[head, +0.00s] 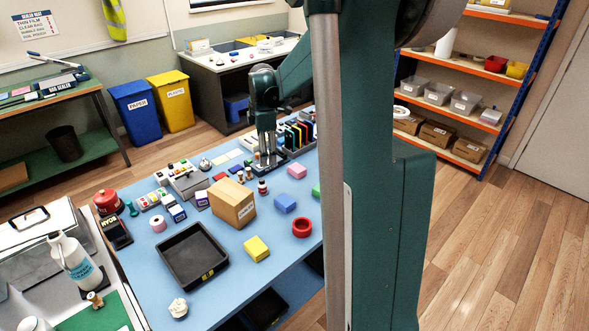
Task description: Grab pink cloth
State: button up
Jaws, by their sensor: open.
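The pink cloth (297,171) looks like a small folded pad lying on the blue table (225,289), right of centre and close to my column. My gripper (267,162) points down over the back part of the table, to the left of the pink cloth and a little farther back. It is open, and I see nothing held in it. Its fingertips are small in this view, close to the small bottles and the dark rack. The pink cloth is in plain view and apart from the gripper.
A blue pad (285,203), a green pad (316,190) and a yellow pad (256,248) lie nearby. A cardboard box (232,203) stands left of the blue pad. Small bottles (262,187) and a rack of phones (298,134) flank the gripper. My column hides the table's right side.

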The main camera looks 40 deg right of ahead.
jog(key=w+d+f+n+g+p, duration=0.1)
jog(key=d+f, duration=0.2)
jog(key=d, duration=0.2)
jog(key=w+d+f+n+p, duration=0.1)
jog(key=w+d+f+n, duration=0.15)
jog(key=d, duration=0.35)
jog(key=n+p, duration=0.2)
send_over(297, 168)
jog(key=shift+m+g+y, duration=0.25)
jog(key=shift+g+y, duration=0.15)
jog(key=f, duration=0.7)
jog(key=shift+d, duration=0.25)
jog(key=shift+f, duration=0.1)
jog(key=shift+f, duration=0.1)
jog(key=shift+f, duration=1.2)
jog(key=shift+f, duration=0.1)
jog(key=shift+w+a+f+b, duration=0.1)
jog(key=shift+f+b, duration=0.25)
jog(key=shift+f, duration=0.9)
jog(key=shift+a+f+b, duration=0.1)
jog(key=shift+f+b, duration=0.2)
jog(key=shift+f, duration=0.95)
jog(key=shift+c, duration=0.7)
